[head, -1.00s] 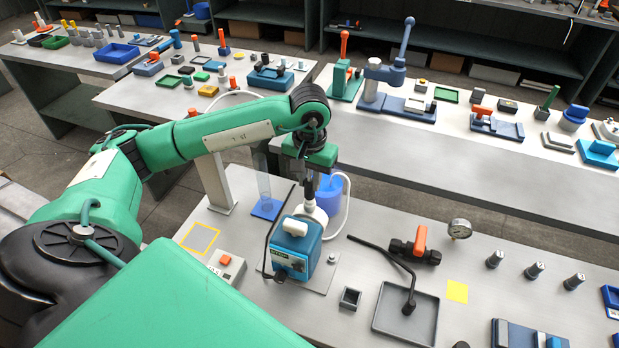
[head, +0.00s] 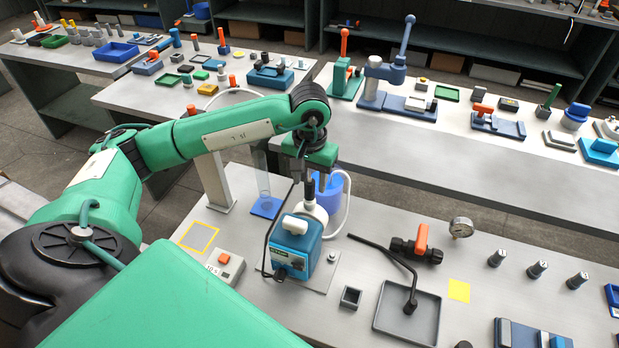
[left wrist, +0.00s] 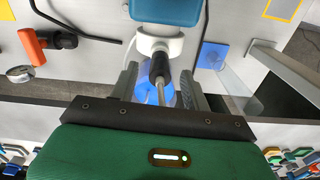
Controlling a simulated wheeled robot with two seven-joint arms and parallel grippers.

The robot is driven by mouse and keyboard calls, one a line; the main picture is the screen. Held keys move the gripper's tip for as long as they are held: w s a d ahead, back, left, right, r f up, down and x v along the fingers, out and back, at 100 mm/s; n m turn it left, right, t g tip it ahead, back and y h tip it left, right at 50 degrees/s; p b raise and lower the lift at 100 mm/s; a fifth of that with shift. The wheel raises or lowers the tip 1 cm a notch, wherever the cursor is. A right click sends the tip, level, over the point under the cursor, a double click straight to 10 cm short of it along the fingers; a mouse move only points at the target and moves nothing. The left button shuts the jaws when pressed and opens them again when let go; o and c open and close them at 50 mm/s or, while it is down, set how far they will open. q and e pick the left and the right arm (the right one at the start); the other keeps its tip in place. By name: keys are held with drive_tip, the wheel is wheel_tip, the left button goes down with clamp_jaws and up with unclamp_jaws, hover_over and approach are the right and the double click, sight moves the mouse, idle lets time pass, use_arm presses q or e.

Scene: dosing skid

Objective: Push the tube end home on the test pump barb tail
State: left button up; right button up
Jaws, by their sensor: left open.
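The blue-and-white test pump (head: 296,248) stands on a plate on the front bench. It has a white head (head: 312,210), and a dark upright tail (head: 309,188) rises from it. In the left wrist view the dark tail (left wrist: 160,65) meets a thin grey rod-like piece (left wrist: 161,94); I cannot tell how far the two overlap. My left gripper (head: 312,184) is above the pump, pointing down. In the left wrist view its fingers (left wrist: 161,88) are apart, one on each side of the tail, with gaps. My right gripper is not in view.
A blue beaker (head: 328,190) stands close behind the pump, with a pale hose (head: 347,205) curving beside it. A clear cylinder (head: 264,185) stands to the left. A grey tray (head: 385,318) and an orange-handled valve (head: 421,240) are to the right.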

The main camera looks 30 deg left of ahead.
sight(310, 178)
use_arm(q)
wheel_tip(310, 178, up, 6)
drive_tip(key=shift+f+b, duration=0.1)
drive_tip(key=shift+b, duration=0.6)
wheel_tip(310, 178, up, 8)
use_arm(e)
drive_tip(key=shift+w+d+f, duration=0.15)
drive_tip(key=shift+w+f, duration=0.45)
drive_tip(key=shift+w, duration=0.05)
use_arm(q)
drive_tip(key=shift+f, duration=0.1)
